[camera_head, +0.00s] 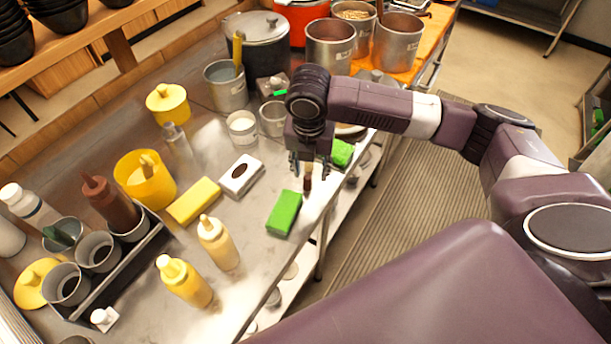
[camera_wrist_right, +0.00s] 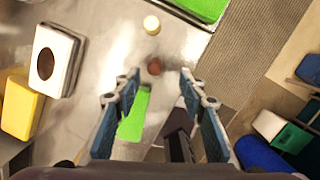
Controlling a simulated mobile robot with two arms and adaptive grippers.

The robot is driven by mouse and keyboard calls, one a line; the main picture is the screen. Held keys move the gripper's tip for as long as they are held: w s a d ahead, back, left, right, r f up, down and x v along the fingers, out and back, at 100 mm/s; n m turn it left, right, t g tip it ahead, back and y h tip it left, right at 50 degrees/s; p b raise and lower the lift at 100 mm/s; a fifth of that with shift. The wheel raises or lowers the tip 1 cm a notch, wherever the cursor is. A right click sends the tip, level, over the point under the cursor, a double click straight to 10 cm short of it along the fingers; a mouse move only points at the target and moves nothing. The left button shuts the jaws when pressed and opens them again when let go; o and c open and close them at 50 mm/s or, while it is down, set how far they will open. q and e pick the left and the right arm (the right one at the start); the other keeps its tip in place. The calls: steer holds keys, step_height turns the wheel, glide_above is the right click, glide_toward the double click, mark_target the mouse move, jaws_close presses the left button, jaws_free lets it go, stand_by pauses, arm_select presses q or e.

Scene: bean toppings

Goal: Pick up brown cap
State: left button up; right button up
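The brown cap (camera_head: 307,183) is a small dark brown piece near the right edge of the steel counter (camera_head: 262,210). It also shows in the right wrist view as a small round brown top (camera_wrist_right: 154,66). My right gripper (camera_head: 309,170) is just above it, pointing down. In the right wrist view the two fingers of my right gripper (camera_wrist_right: 161,78) are spread apart and empty, with the brown cap between and slightly beyond their tips. I see no contact between fingers and cap. My left gripper is not in view.
A green sponge (camera_head: 284,213) lies close to the cap, and another green sponge (camera_head: 341,152) is behind the gripper. A white box (camera_head: 241,175), a yellow sponge (camera_head: 194,202) and squeeze bottles (camera_head: 217,243) stand further left. The counter edge is near on the right.

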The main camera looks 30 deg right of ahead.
mark_target(308, 177)
steer(key=f, duration=0.1)
steer(key=w+f+p, duration=0.1)
steer(key=f, duration=0.1)
steer(key=shift+f, duration=0.25)
steer(key=shift+w+f, duration=0.15)
steer(key=shift+f, duration=0.75)
steer(key=c, duration=0.6)
steer(key=shift+c, duration=0.8)
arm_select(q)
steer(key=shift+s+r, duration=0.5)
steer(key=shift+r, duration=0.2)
arm_select(e)
steer(key=shift+r, duration=0.1)
